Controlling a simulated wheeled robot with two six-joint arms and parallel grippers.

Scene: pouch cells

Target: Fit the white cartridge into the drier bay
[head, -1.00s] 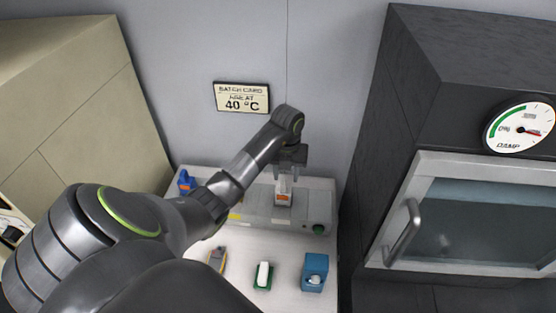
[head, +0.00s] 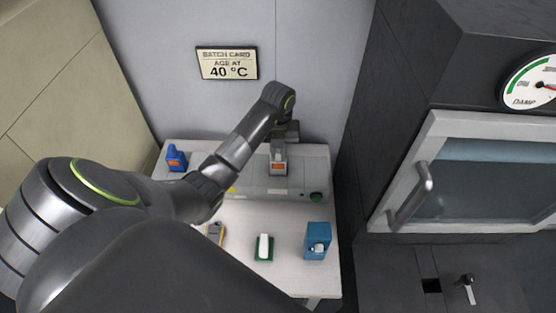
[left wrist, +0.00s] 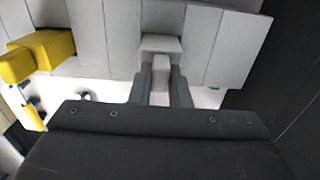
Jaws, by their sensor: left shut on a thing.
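My left gripper (head: 279,152) reaches down to the grey bench unit (head: 245,185) and is shut on a pale block with an orange patch (head: 279,168). The block stands upright at the unit; I cannot tell how deep it sits. In the left wrist view the gripper's fingers (left wrist: 163,82) close on this pale block (left wrist: 161,45). A separate white piece (head: 264,246), likely the white cartridge, sits in a green holder on the white bench. Which opening is the drier bay is not clear. My right gripper is not in view.
A blue box (head: 318,240) stands right of the green holder, and a blue item (head: 176,158) at the back left. A yellow-grey tool (head: 216,233) lies partly behind my arm. The dark cabinet (head: 400,110) on the right has a closed glass door (head: 480,180), with a dark square opening (head: 431,286) and lever (head: 467,287) below.

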